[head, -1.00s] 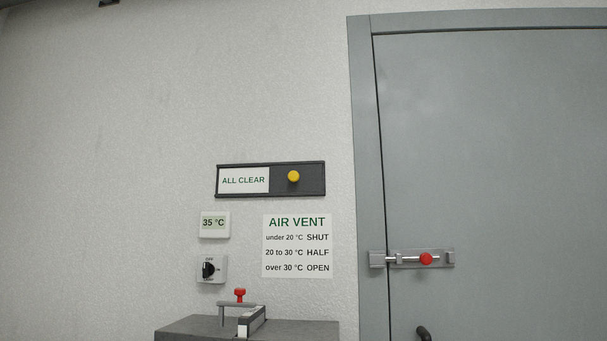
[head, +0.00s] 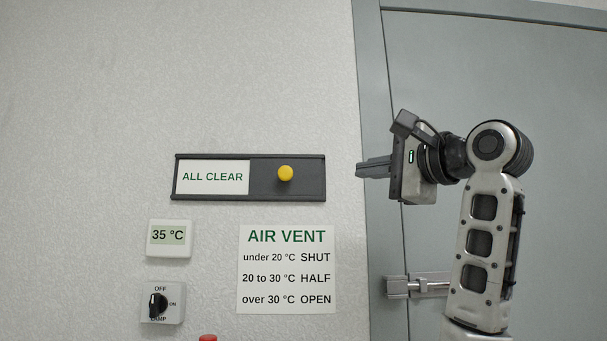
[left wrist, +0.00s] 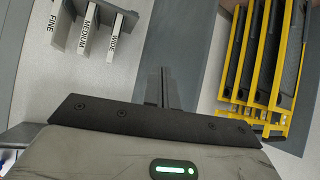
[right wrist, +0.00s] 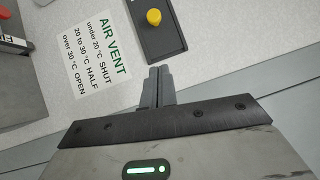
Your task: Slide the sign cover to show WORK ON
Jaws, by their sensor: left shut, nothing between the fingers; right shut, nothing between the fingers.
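The sign (head: 212,177) on the wall reads ALL CLEAR in green on a white panel at its left half. A dark grey cover (head: 262,180) with a yellow knob (head: 285,173) fills the right half. The knob also shows at the top of the right wrist view (right wrist: 153,17). My right gripper (head: 358,170) is shut and empty, to the right of the sign and apart from it, its fingers pointing left at about knob height. My left gripper (left wrist: 161,88) is shut and empty, away from the sign; it is out of the head view.
Below the sign are the AIR VENT notice (head: 286,270), a 35 °C display (head: 168,238) and a lamp switch (head: 162,303). A grey door (head: 560,100) with a bolt (head: 403,287) stands behind my right arm. Yellow racks (left wrist: 265,60) and labelled plates (left wrist: 88,25) show in the left wrist view.

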